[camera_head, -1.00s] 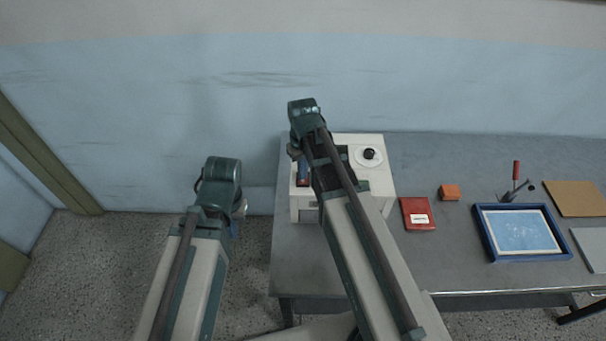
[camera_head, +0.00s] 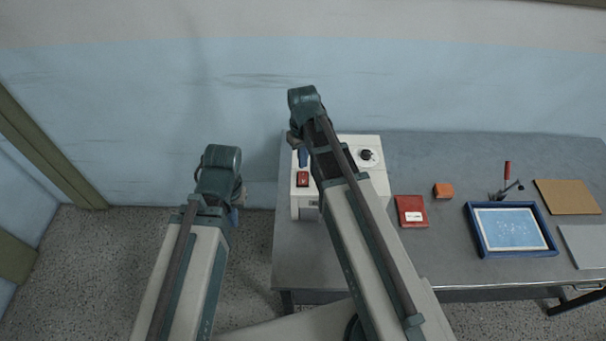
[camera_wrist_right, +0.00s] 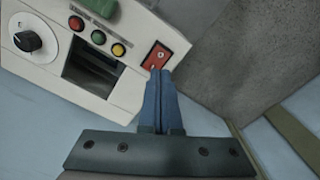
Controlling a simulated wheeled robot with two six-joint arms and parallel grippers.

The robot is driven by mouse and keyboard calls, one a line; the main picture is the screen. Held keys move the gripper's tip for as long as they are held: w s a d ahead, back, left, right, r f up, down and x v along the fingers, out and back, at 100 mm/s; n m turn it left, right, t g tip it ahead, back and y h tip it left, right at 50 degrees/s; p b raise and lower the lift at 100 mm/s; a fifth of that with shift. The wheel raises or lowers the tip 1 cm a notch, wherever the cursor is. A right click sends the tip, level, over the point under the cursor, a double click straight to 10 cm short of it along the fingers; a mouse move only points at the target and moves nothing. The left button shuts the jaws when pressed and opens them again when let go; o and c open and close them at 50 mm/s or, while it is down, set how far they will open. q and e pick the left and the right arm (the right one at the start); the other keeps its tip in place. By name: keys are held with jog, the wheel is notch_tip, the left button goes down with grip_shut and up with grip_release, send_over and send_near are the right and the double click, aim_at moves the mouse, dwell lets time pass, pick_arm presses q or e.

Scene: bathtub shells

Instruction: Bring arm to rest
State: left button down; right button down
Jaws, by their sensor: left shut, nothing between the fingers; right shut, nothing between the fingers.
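My right arm reaches up over the white control box (camera_head: 372,182). My right gripper (camera_head: 303,158) hangs at its end, partly hidden by my wrist. In the right wrist view its two blue fingers (camera_wrist_right: 161,75) are shut together with nothing between them. Their tips appear beside the box's red switch (camera_wrist_right: 157,56); whether they touch it I cannot tell. The red switch also shows in the head view (camera_head: 303,179), below the fingers. My left gripper (camera_head: 234,217) is shut and empty, mostly hidden behind its wrist, over the floor left of the table.
The grey table (camera_head: 420,265) also carries a red booklet (camera_head: 411,211), an orange block (camera_head: 443,190), a blue-framed tray (camera_head: 478,240), a red-handled lever (camera_head: 507,172), a brown board (camera_head: 568,197) and a grey plate (camera_head: 585,247). The wall stands close behind. Floor is clear to the left.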

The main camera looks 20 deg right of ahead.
jog(key=s+a+f+b, duration=0.4)
jog(key=s+a, duration=0.1)
jog(key=s, duration=0.2)
jog(key=s+a+f+n+h+b, duration=0.1)
jog(key=s+a+f+b, duration=0.3)
jog(key=s, duration=0.3)
jog(key=shift+s+a, duration=0.15)
jog(key=shift+a, duration=0.6)
